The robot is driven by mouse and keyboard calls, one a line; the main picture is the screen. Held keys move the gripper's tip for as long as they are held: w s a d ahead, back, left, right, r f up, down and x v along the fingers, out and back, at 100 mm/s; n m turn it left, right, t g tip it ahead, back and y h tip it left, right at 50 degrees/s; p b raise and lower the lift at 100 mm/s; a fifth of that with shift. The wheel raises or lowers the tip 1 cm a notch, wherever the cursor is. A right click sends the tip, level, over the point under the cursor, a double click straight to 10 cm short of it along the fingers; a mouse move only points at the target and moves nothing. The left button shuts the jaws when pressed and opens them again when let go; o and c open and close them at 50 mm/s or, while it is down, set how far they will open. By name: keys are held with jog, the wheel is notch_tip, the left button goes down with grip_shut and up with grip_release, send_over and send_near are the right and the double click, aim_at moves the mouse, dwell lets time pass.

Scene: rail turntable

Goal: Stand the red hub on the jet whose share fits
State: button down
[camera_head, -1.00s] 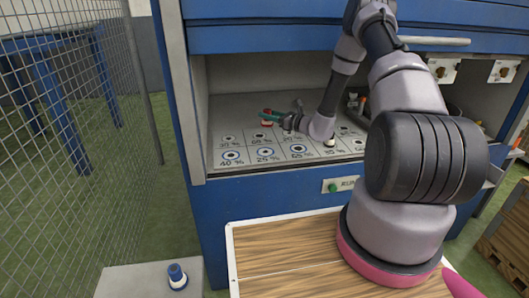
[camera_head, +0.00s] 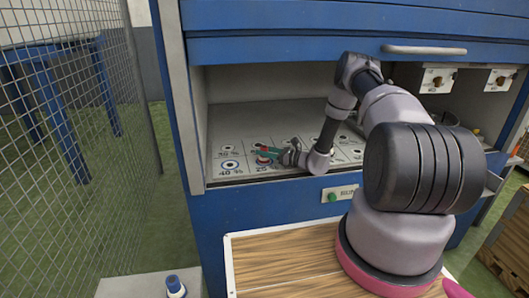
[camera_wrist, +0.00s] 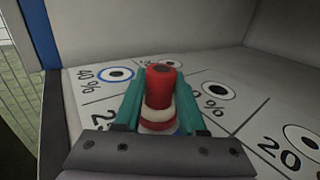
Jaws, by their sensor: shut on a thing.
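The red hub (camera_wrist: 163,88), a red cylinder with a pale band near its foot, is upright between the green fingers of my gripper (camera_wrist: 160,105) in the wrist view. My gripper (camera_head: 266,154) is shut on it, low over the front row of the panel in the head view. Part of a blue ring (camera_wrist: 158,130) shows under the hub, on the cell whose label reads 25 % in the head view. I cannot tell whether the hub touches the jet. The 40 % jet (camera_wrist: 115,74), with a blue ring, is bare beside it.
More ringed jets stand on the marked panel, such as one partly labelled 20 (camera_wrist: 303,138). A green RUN button (camera_head: 332,197) is on the front. A blue and white piece (camera_head: 175,287) stands at lower left.

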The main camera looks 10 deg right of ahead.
jog(key=shift+f, duration=0.1)
jog(key=shift+c, duration=2.4)
grip_release()
jog(key=shift+r, duration=0.2)
jog(key=v, duration=1.2)
